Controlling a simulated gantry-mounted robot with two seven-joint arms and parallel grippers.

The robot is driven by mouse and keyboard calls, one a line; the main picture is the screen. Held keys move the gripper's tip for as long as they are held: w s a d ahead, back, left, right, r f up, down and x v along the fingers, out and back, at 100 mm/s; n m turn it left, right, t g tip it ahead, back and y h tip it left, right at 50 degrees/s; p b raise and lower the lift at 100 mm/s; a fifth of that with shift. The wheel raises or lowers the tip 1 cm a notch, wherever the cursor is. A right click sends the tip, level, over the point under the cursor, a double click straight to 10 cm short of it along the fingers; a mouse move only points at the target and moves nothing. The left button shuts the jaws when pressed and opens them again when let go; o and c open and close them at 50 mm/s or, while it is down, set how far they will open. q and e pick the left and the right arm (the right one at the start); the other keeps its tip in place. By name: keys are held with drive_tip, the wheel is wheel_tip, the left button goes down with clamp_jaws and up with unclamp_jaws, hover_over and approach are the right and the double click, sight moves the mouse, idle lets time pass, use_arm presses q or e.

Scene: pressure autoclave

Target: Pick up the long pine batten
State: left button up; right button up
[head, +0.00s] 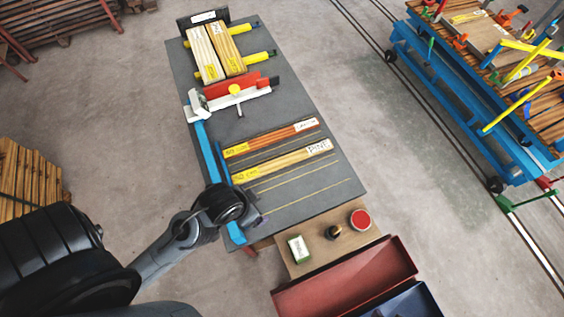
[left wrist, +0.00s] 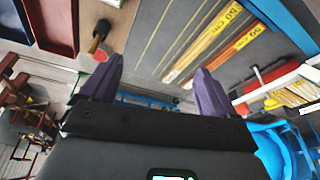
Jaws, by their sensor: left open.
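The long pine batten (head: 285,162) lies flat on the grey table (head: 300,212). It is pale orange wood, with a white "PINE" label at its right end and a yellow label at its left end. A redder batten (head: 275,138) with a white label lies parallel just behind it. My left gripper (head: 259,217) is over the table's near left edge, in front of the pine batten's left end; my wrist hides part of it. In the left wrist view its purple fingers (left wrist: 158,70) are apart with nothing between them. The pine batten (left wrist: 205,42) shows beyond them, to the right.
A blue rail (head: 206,150) runs along the table's left edge to a white-and-red fence (head: 235,92). Thick blocks (head: 216,52) lie behind. A side board (head: 315,262) holds a red tin (head: 360,219), a brush and a small box. A red tray (head: 345,280) stands in front.

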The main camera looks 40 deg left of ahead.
idle(0.4)
use_arm(q)
drive_tip(key=shift+c, duration=1.1)
